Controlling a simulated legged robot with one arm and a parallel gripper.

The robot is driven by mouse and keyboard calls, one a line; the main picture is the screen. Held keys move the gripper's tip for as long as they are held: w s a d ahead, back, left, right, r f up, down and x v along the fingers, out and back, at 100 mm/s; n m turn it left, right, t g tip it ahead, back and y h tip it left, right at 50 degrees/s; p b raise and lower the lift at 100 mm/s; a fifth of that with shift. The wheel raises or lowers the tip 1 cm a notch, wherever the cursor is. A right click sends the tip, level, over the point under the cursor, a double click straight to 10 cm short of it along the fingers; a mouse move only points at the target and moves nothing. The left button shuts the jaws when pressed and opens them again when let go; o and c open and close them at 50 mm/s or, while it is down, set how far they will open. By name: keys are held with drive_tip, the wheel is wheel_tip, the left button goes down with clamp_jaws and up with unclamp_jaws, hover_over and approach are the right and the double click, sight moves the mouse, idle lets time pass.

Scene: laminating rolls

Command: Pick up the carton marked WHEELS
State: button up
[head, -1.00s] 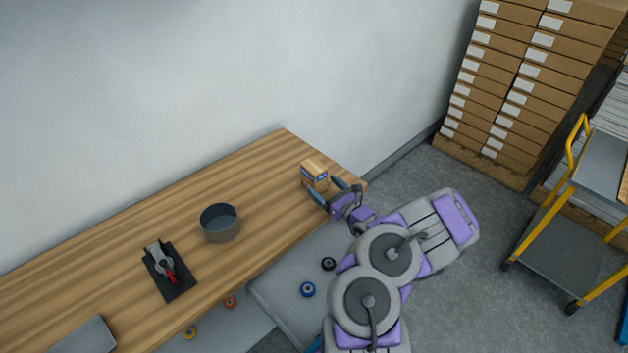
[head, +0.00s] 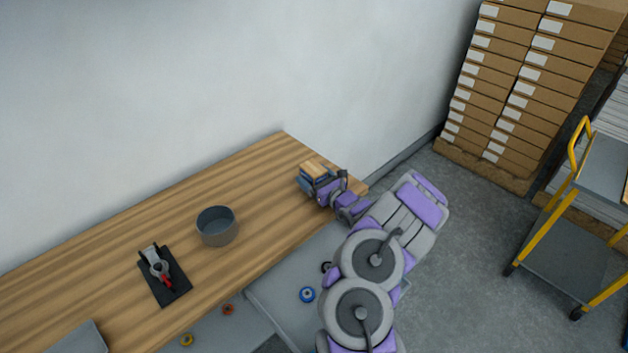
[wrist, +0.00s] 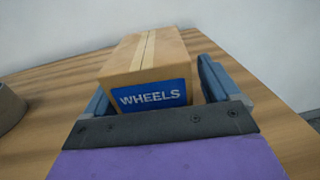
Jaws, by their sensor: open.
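The carton marked WHEELS (wrist: 150,60) is a small brown box with a tape strip along its top and a blue label facing the wrist camera. In the head view the carton (head: 313,169) stands on the wooden bench near its right end, partly hidden by my gripper. My gripper (head: 318,182) is at the carton, with its jaws apart. In the wrist view my gripper (wrist: 155,92) has a blue finger on each side of the carton. A gap shows between the carton and the right finger. The left finger is close to the carton; contact cannot be told.
The wooden bench (head: 110,235) runs along the wall. A grey round bowl (head: 217,232) and a dark plate with a red-handled tool (head: 163,273) stand to the left. Colored rolls, one blue (head: 307,294), lie below. Stacked cartons (head: 510,90) and a yellow-handled cart (head: 570,220) are right.

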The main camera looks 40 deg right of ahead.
sight(315, 168)
drive_tip(key=shift+a, duration=0.1)
drive_tip(key=c, duration=1.2)
drive_tip(key=shift+r, duration=0.1)
drive_tip(key=shift+c, duration=0.2)
drive_tip(key=shift+r, duration=0.5)
drive_tip(key=r, duration=0.1)
drive_tip(key=r+p, duration=0.1)
drive_tip(key=shift+s+r+p, duration=0.3)
drive_tip(key=shift+s+r, duration=0.05)
drive_tip(key=s+a+r+p, duration=0.1)
drive_tip(key=s+a+p, duration=0.3)
drive_tip(key=s, duration=1)
drive_tip(key=shift+a, duration=1.25)
